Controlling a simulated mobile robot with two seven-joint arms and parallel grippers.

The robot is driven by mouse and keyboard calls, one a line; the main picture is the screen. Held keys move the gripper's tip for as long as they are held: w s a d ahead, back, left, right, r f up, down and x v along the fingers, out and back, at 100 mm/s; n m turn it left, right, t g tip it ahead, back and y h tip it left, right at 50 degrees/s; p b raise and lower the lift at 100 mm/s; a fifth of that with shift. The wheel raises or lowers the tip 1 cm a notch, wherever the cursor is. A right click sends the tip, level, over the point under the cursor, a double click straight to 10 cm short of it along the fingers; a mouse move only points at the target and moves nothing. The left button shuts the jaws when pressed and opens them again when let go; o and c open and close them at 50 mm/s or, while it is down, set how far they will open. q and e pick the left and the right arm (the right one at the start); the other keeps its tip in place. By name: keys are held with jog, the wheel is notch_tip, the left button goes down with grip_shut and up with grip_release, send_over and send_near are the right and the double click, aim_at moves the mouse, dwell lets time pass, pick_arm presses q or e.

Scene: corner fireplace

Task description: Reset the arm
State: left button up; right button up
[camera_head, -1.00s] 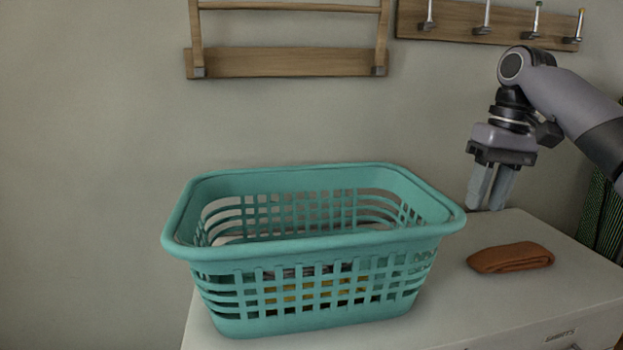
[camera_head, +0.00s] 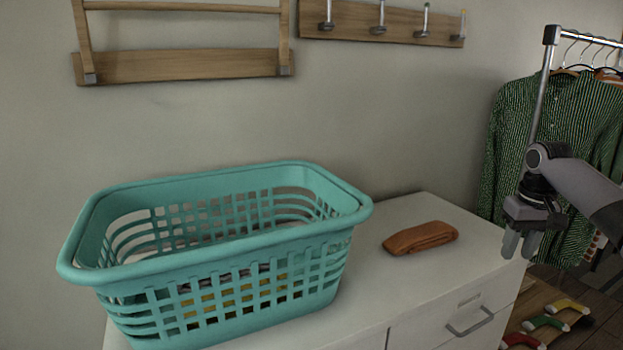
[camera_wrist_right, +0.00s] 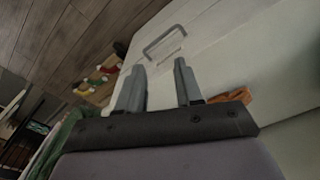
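My right gripper (camera_head: 520,245) hangs fingers-down in the head view, to the right of the white dresser's edge, in front of the hanging green clothes. In the right wrist view its two fingers (camera_wrist_right: 160,85) stand apart with nothing between them. My left gripper is in neither view.
A teal laundry basket (camera_head: 225,245) with some contents stands on the white dresser (camera_head: 375,275). A drawer handle (camera_head: 470,322) sticks out in front. A clothes rack (camera_head: 541,85) stands at right, with colored items (camera_head: 545,323) below it.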

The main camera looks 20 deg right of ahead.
jog(key=s+a+f+n+t+h, duration=0.2)
jog(key=a+f+n, duration=0.1)
jog(key=f, duration=0.9)
jog(key=s+a+f+n+t+h, duration=0.1)
jog(key=s+a+f+n, duration=0.15)
jog(key=f, duration=0.95)
jog(key=s+a+f+n+t+y, duration=0.25)
jog(key=s+a+n, duration=0.25)
jog(key=s+a, duration=0.25)
jog(key=s+a+f+n+t+y, duration=0.2)
jog(key=s+a+n+t, duration=0.15)
jog(key=s+a, duration=0.4)
jog(key=s+a+f+m+y, duration=0.15)
jog(key=a+m, duration=0.65)
jog(key=a, duration=0.8)
jog(key=shift+t+h, duration=0.3)
jog(key=shift+h, duration=0.1)
jog(key=r+p, duration=0.3)
jog(key=p, duration=0.1)
jog(key=s+r+p, duration=0.1)
jog(key=r+p, duration=0.1)
jog(key=shift+d+r+p, duration=0.35)
jog(key=shift+d+p, duration=0.05)
